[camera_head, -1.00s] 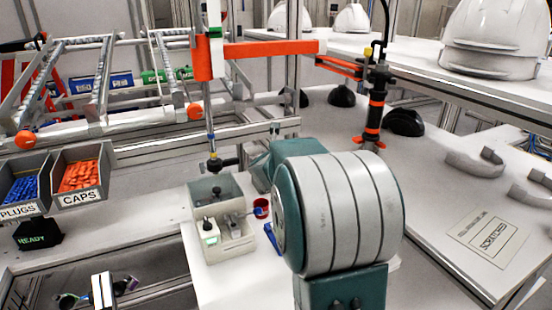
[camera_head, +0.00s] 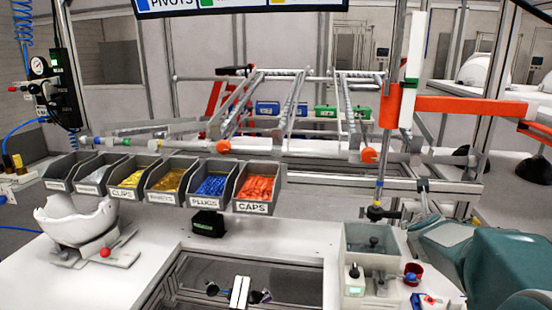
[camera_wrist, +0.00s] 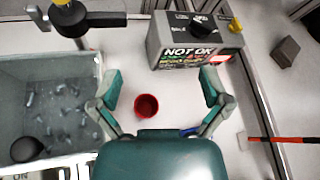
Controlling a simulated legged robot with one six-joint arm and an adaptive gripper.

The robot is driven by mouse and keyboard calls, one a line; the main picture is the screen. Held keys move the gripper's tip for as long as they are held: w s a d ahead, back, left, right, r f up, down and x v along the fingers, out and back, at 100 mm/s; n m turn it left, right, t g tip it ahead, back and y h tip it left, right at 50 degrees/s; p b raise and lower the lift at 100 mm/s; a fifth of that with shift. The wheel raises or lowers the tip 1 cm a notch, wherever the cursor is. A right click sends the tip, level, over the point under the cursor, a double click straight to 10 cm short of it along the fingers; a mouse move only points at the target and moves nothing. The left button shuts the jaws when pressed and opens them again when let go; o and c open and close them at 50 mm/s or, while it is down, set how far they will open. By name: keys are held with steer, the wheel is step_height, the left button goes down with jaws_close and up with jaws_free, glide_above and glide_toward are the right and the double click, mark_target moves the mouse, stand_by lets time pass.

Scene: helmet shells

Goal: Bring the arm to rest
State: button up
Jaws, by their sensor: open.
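My gripper (camera_wrist: 160,92) is open and empty in the wrist view, its two teal-and-grey fingers spread apart. A small red cup (camera_wrist: 146,106) shows in the gap between them, on the white surface below. I cannot tell how high the fingers are above it. In the head view my teal arm (camera_head: 495,265) fills the lower right corner and hides the gripper. The red cup (camera_head: 413,273) shows just left of the arm, beside the grey box fixture (camera_head: 372,243).
A NOT OK box (camera_wrist: 195,45) lies just beyond the fingers, and a grey bin (camera_wrist: 45,95) stands to their left. In the head view a white shell (camera_head: 75,222) rests on a stand at left. Parts bins (camera_head: 160,178) line the bench; an orange-armed post (camera_head: 400,100) rises near my arm.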

steer(key=a+n+y, duration=0.1)
steer(key=a+n, duration=0.1)
steer(key=a, duration=0.1)
steer(key=s+a+r+n+y, duration=0.1)
steer(key=a+n, duration=0.2)
steer(key=s+a+r+n+y, duration=0.1)
steer(key=a+n, duration=0.2)
steer(key=shift+s+t, duration=0.2)
steer(key=shift+t, duration=0.2)
steer(key=s+a+n+g+y, duration=0.1)
steer(key=s+a+n+y, duration=0.3)
steer(key=s+a+n, duration=0.5)
steer(key=s+a+f+n+g, duration=0.2)
steer(key=s+a+f+n, duration=0.1)
steer(key=s+n, duration=0.5)
steer(key=s+a+f+n+g, duration=0.3)
steer(key=s+n, duration=0.5)
steer(key=n, duration=0.5)
steer(key=shift+s+a+f+n+g, duration=0.2)
steer(key=shift+s+n+g, duration=0.1)
steer(key=shift+s, duration=0.1)
steer(key=shift+d, duration=0.1)
